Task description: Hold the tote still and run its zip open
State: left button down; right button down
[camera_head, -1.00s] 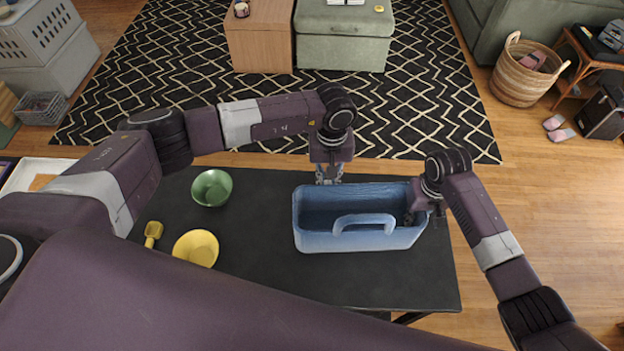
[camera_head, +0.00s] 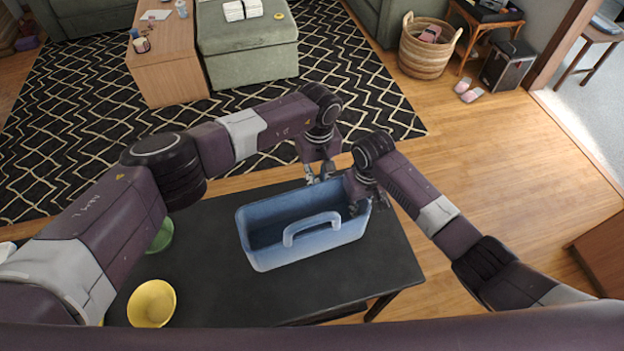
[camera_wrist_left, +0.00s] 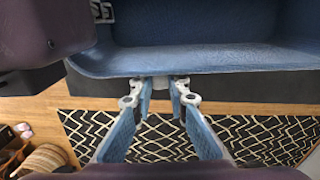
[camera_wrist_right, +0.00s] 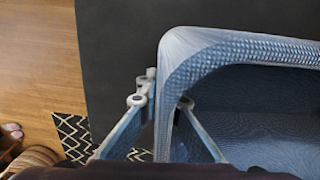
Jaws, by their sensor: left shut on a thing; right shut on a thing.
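The blue tote (camera_head: 322,245) stands open-topped on the dark table, with a looped handle (camera_head: 291,236) on its near side. My left gripper (camera_head: 320,177) is at its far rim, toward the right end. In the left wrist view its fingers close on a small pale piece at the rim, apparently the zip pull (camera_wrist_left: 160,82); the zip's teeth cannot be made out. My right gripper (camera_head: 354,204) is shut on the tote's right end wall. In the right wrist view one finger is outside and one inside that wall (camera_wrist_right: 172,75).
The dark table (camera_head: 215,285) is bare around the tote. A yellow bowl (camera_head: 152,303) and a green bowl (camera_head: 162,236) are at the left, the green one partly behind my left arm. My two grippers are close together at the tote's right end.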

pick_arm(q)
jog(key=c, duration=1.8)
grip_release()
jog(key=shift+c, duration=0.2)
jog(key=shift+r, duration=0.15)
notch_tip(320, 180, up, 12)
